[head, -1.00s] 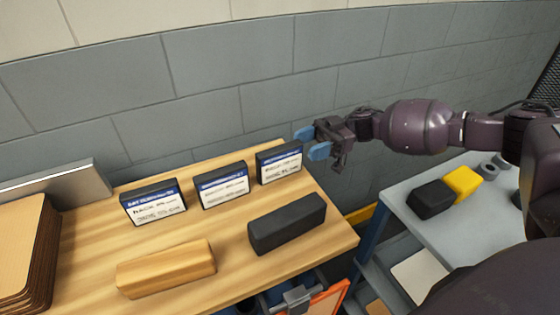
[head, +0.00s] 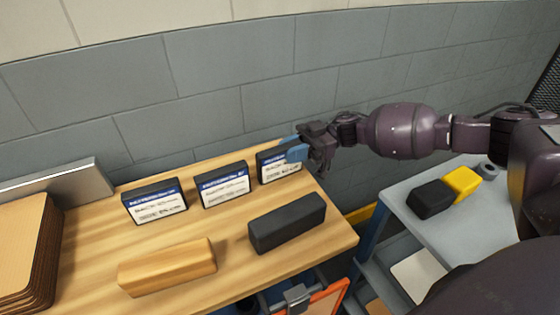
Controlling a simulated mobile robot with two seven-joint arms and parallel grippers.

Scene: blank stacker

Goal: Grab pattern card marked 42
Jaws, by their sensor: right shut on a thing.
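Three pattern cards with dark frames, blue header strips and white faces stand in a row on the wooden table: a left card (head: 155,202), a middle card (head: 222,186) and a right card (head: 277,167). Their print is too small to read, so I cannot tell which is marked 42. My right gripper (head: 294,149) reaches in from the right with its blue fingertips shut on the right card at its right edge. The card still stands upright at its place, partly covered by the fingers. My left gripper is not in view.
A light wooden block (head: 167,267) and a dark grey block (head: 287,222) lie in front of the cards. A stack of brown sheets (head: 28,250) is at the left. A grey side table (head: 425,232) holds a black block (head: 430,199) and a yellow block (head: 463,184). A grey wall stands behind.

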